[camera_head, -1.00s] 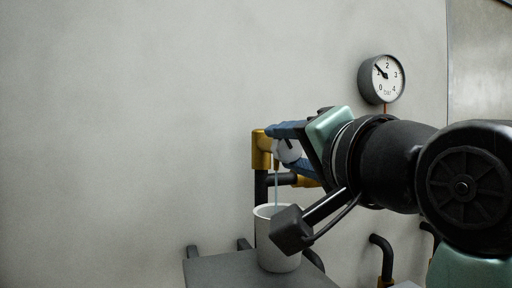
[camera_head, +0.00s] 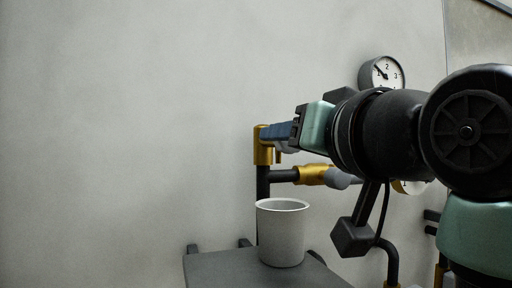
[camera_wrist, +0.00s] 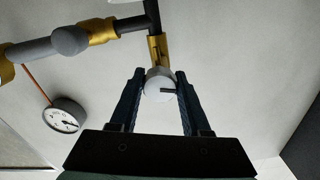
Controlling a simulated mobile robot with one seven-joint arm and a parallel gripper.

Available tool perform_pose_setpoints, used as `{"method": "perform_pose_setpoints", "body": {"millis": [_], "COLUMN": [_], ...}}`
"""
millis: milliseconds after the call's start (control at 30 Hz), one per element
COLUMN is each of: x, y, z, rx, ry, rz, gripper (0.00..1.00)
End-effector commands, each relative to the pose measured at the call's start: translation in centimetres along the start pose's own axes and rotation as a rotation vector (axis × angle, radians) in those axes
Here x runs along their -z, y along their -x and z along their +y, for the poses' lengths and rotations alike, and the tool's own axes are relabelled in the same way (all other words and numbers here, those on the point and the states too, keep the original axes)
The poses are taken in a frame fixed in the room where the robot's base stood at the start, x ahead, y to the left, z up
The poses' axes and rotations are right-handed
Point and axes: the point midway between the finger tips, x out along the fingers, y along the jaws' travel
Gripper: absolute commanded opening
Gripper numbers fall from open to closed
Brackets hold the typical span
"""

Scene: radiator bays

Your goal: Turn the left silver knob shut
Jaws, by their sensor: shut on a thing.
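The left silver knob (camera_wrist: 158,86) is a round, pale cap with a dark mark, on a brass valve (camera_wrist: 158,49) in the wrist view. My gripper (camera_wrist: 160,76) is shut on it, one blue finger on each side. In the head view, my gripper (camera_head: 272,134) reaches in from the right to the brass valve (camera_head: 263,152), and its fingers hide most of the knob. A white cup (camera_head: 281,238) stands upright below the valve's short spout. No water stream shows between spout and cup.
The cup stands on a dark grey shelf (camera_head: 232,272). A second brass fitting (camera_head: 313,174) with a grey knob (camera_head: 339,180) is close to the right. A pressure gauge (camera_head: 381,73) hangs on the wall above my arm. The wall at left is bare.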

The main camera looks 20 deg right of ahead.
Motion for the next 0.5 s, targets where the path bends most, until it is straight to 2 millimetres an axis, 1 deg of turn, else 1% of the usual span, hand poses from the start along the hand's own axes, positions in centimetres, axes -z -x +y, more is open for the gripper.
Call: {"method": "perform_pose_setpoints", "body": {"millis": [200, 500], "x": [-0.07, -0.01], "y": [0.0, -0.01], "z": [0.03, 0.01], "rx": [0.0, 0.0], "ry": [0.145, 0.249], "rz": [0.001, 0.001], "gripper": [0.0, 0.0]}}
